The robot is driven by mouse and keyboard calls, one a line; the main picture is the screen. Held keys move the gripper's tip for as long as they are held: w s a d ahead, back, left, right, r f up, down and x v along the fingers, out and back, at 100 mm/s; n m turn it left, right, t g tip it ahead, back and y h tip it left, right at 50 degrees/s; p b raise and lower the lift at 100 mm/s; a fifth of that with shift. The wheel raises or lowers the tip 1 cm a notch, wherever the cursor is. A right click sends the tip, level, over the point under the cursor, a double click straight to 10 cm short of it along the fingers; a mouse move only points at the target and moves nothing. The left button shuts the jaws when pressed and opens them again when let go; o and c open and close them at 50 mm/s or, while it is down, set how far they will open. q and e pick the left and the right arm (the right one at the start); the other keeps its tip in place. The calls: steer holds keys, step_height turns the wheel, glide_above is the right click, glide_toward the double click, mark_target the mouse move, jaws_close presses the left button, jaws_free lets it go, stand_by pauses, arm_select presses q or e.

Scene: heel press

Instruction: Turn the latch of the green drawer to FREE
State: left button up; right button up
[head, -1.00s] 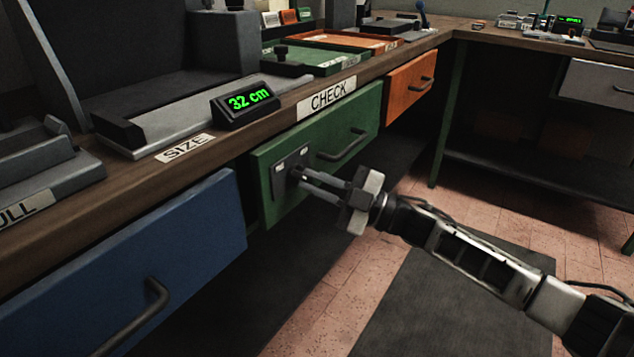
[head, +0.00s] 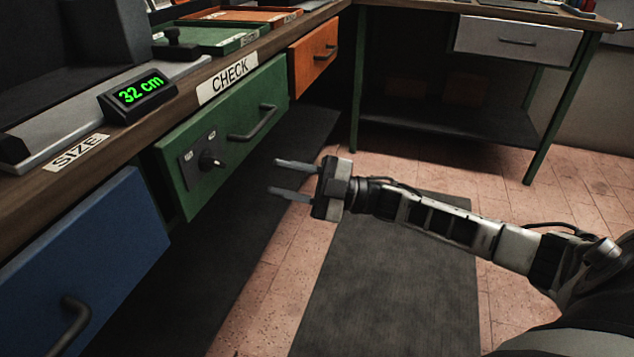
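The green drawer (head: 258,91) is closed under the bench in the head view. Its latch is a dark knob (head: 209,160) on a grey plate (head: 191,173) at the left of the drawer front. The plate has two small pale labels, one at its left and one at its upper right, too small to read. I cannot tell which label the knob points at. My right gripper (head: 280,178) is to the right of the latch, clear of it, with its two fingers apart and nothing between them. My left gripper is out of view.
A dark bar handle (head: 256,124) sticks out from the green drawer right of the latch. A blue drawer (head: 95,240) is at the left and an orange drawer (head: 314,57) further back. The floor around my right gripper is open, with a dark mat (head: 400,280).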

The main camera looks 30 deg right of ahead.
steer(key=v, duration=0.6)
stand_by(0.7)
